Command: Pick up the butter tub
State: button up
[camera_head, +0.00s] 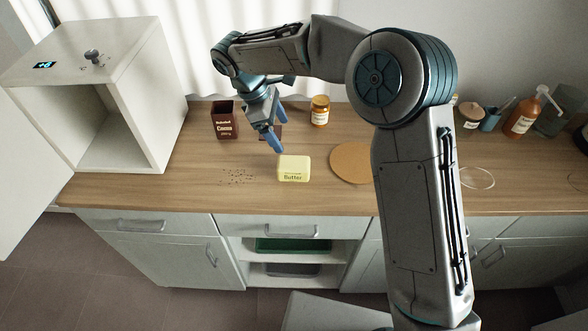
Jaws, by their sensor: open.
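The butter tub (293,169) is a small pale yellow box with dark lettering. It sits on the wooden counter near the middle of the view. My gripper (276,138) has blue fingers and points down, above and a little to the left of the tub. It is open and empty, apart from the tub. No part of the tub appears hidden.
A dark cocoa box (225,120) and an amber jar (319,111) stand behind. A round board (352,163) lies right of the tub, partly behind my arm. Dark crumbs (238,176) lie to its left. A white open cabinet (105,100) stands at left; bottles are at right.

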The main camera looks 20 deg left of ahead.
aim_at(293, 162)
jog(key=shift+n, duration=0.3)
jog(key=x, duration=0.5)
jog(key=a+p+x, duration=0.1)
jog(key=x, duration=0.2)
jog(key=shift+f, duration=0.6)
jog(key=shift+s+p+x, duration=0.2)
jog(key=shift+p+x, duration=0.25)
jog(key=shift+x, duration=0.9)
jog(key=shift+s+p+x, duration=0.15)
jog(key=shift+p+x, duration=0.25)
jog(key=shift+x, duration=1)
jog(key=shift+c, duration=0.3)
jog(key=c, duration=1.2)
jog(key=shift+o, duration=0.2)
jog(key=shift+r, duration=0.1)
